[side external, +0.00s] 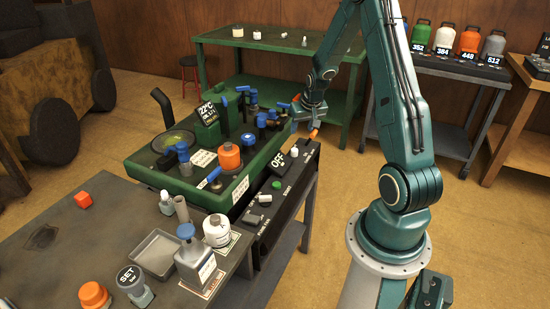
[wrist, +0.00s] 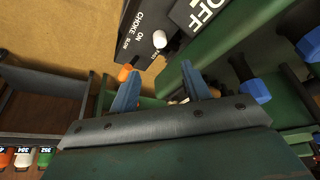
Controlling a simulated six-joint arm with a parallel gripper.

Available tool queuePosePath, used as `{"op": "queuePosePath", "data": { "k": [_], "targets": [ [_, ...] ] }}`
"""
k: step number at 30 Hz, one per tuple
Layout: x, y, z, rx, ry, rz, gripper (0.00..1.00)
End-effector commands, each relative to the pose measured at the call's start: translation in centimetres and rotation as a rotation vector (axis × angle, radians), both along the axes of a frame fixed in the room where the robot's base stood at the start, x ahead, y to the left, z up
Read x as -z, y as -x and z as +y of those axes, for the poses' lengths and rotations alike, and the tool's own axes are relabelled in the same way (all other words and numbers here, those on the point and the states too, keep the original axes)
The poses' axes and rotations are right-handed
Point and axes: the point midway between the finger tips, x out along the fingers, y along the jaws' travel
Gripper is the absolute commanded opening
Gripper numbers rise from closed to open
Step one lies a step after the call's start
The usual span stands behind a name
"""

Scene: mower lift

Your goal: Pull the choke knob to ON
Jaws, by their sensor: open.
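The control panel (side external: 285,175) carries an OFF display, and its CHOKE and ON lettering shows in the wrist view (wrist: 135,30). A small orange knob (wrist: 124,72) is at the panel's end, close to the CHOKE lettering. It also shows in the side external view (side external: 313,133). A white knob (wrist: 159,39) sits on the panel nearby. I cannot tell for sure which knob is the choke. My gripper (side external: 302,112) is open above the panel's far end. In the wrist view its blue fingers (wrist: 160,72) are apart, with the orange knob beside the left fingertip; contact is unclear.
A green bench tray (side external: 190,190) with blue-capped parts and an orange container (side external: 229,157) stands beside the panel. A dark table (side external: 60,240) with bottles and a grey tray is in front. A green table (side external: 270,45) stands behind.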

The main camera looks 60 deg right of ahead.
Motion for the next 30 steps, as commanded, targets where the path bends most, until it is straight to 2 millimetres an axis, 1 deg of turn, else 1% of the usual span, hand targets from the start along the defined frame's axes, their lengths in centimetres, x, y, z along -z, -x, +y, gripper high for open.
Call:
{"op": "queuePosePath", "data": {
  "k": [5, 11, 30],
  "targets": [
    [0.6, -0.2, -0.2, 0.0, -0.001, 0.001, 0.47],
    [2.2, -0.6, -0.6, 0.0, -0.001, 0.001, 0.47],
    [9.2, -2.7, -2.6, -0.001, -0.001, 0.002, 0.47]
  ]
}}
